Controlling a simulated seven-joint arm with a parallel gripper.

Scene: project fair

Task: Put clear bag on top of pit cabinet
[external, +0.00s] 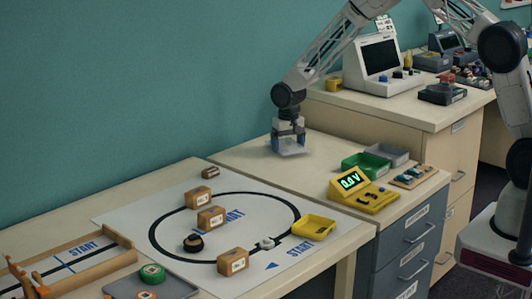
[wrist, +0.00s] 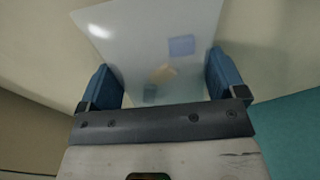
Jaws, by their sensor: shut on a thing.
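The clear bag (wrist: 150,45) is a translucent sheet-like pouch with small blue and tan pieces showing in it. My gripper (wrist: 165,80) is shut on it, with a blue finger at each side. In the external view my gripper (external: 288,138) points down over the back left of the pale top of a cabinet with dark grey-blue drawers (external: 405,240), which looks like the pit cabinet. The bag (external: 293,148) hangs under the fingers, at or just above that top. I cannot tell whether it touches. The drawer labels are too small to read.
On the same top stand a green tray (external: 365,162), a grey tray (external: 388,154), a yellow meter (external: 362,190) and a small wooden board (external: 413,177). A taller beige cabinet (external: 430,118) stands behind. The top's front left is clear.

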